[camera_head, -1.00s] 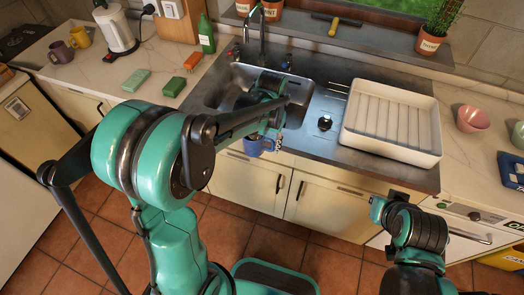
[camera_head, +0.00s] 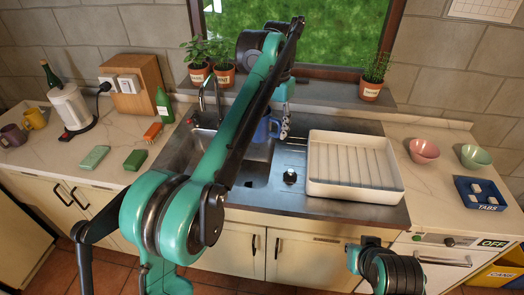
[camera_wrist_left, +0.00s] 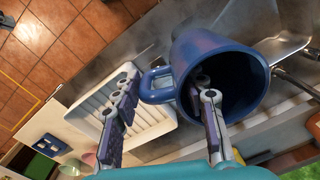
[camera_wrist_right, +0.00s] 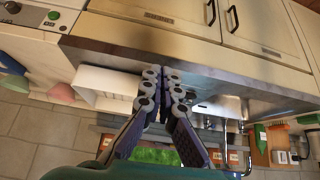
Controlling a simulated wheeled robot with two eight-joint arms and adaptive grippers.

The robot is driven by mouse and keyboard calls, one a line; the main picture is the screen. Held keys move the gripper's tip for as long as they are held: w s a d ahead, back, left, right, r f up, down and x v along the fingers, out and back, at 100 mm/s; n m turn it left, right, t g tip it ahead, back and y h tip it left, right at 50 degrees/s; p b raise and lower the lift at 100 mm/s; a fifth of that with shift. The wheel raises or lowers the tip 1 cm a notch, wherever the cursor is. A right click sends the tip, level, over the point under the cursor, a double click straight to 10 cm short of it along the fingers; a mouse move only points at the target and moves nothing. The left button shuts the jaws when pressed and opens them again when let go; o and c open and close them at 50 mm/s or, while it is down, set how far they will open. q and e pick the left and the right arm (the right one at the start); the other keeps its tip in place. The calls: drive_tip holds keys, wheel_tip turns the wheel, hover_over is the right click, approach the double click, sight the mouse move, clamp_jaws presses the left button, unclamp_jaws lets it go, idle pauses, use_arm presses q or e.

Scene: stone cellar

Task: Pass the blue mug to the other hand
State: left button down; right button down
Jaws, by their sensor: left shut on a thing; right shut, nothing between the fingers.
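The blue mug (camera_head: 266,129) is held up over the sink in the head view, partly behind my left arm. My left gripper (camera_head: 284,127) is shut on it. In the left wrist view the mug (camera_wrist_left: 215,55) lies tilted with its opening facing the camera. One finger of the left gripper (camera_wrist_left: 165,82) reaches into the opening and the other is outside, on the handle side. My right gripper (camera_wrist_right: 164,76) is shut and empty in the right wrist view, its fingertips together. In the head view the right arm is low at the front right, well apart from the mug.
A white drying rack (camera_head: 354,165) stands right of the sink (camera_head: 250,172). Two bowls and a blue tray (camera_head: 480,194) are farther right. Mugs, a kettle (camera_head: 72,108), sponges and a green bottle (camera_head: 164,105) stand left. Potted plants line the window sill.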

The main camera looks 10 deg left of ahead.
drive_tip(key=c, duration=2)
unclamp_jaws()
drive_tip(key=o, duration=0.5)
drive_tip(key=shift+w+a+r, duration=0.2)
drive_tip(key=shift+w+r, duration=0.05)
drive_tip(key=o, duration=1.3)
drive_tip(key=w+a+r+n+y, duration=0.2)
drive_tip(key=w+a+r, duration=0.3)
drive_tip(key=r, duration=0.1)
drive_tip(key=shift+w+r+n+t+y, duration=0.15)
drive_tip(key=shift+r+n+t+y, duration=0.15)
drive_tip(key=shift+r, duration=0.1)
drive_tip(key=n+t+y, duration=0.2)
drive_tip(key=n+y, duration=0.4)
approach(270, 109)
wheel_tip(270, 109, up, 4)
drive_tip(key=s+d, duration=0.1)
drive_tip(key=x, duration=1.1)
drive_tip(key=shift+w+a+f, duration=0.1)
drive_tip(key=shift+a, duration=0.1)
use_arm(q)
drive_tip(key=shift+m, duration=0.4)
drive_tip(key=r, duration=0.1)
drive_tip(key=w+d+r, duration=0.1)
drive_tip(key=r, duration=0.1)
drive_tip(key=w+r, duration=0.1)
drive_tip(key=shift+d+r, duration=0.2)
drive_tip(key=shift+d, duration=0.15)
use_arm(e)
drive_tip(key=shift+y, duration=0.3)
